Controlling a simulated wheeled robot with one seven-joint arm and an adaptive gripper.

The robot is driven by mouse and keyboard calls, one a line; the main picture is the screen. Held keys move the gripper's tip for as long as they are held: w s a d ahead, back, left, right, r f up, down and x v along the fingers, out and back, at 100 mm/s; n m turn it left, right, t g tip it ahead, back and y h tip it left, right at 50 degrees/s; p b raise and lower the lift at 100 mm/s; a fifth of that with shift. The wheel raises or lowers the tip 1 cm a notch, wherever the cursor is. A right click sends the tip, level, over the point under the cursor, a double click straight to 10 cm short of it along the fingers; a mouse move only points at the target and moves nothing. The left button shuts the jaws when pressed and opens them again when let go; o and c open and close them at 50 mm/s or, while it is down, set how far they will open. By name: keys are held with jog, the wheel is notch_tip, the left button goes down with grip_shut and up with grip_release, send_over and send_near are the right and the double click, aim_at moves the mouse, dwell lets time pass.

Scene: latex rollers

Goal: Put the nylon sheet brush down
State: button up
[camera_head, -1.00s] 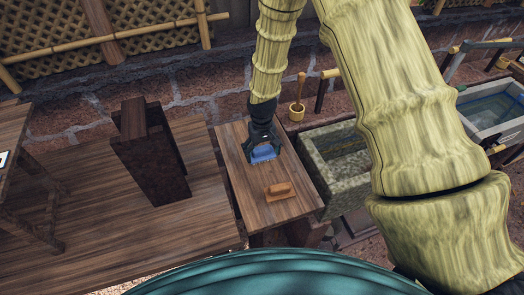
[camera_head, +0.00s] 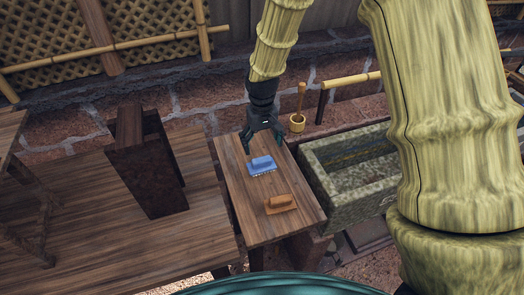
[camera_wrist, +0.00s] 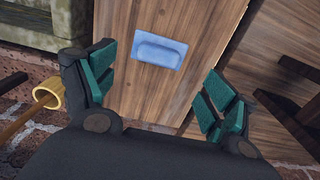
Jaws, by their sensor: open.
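The blue brush (camera_head: 262,164), which I take for the nylon sheet brush, lies on the small wooden table (camera_head: 240,200), bristle side down. It also shows in the wrist view (camera_wrist: 159,50), lying flat on the wood beyond the fingertips. My gripper (camera_head: 264,145) is open and empty, above and behind the brush in the head view. In the wrist view its green-padded fingers (camera_wrist: 160,88) are spread wide with nothing between them.
A brown brush (camera_head: 281,203) lies on the same table, nearer me. A stone trough (camera_head: 345,212) stands to the right, and a yellow cup with a wooden handle (camera_head: 297,123) stands behind. A dark wooden box (camera_head: 145,165) is on the left platform.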

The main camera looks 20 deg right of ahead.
jog(key=shift+r, duration=1.05)
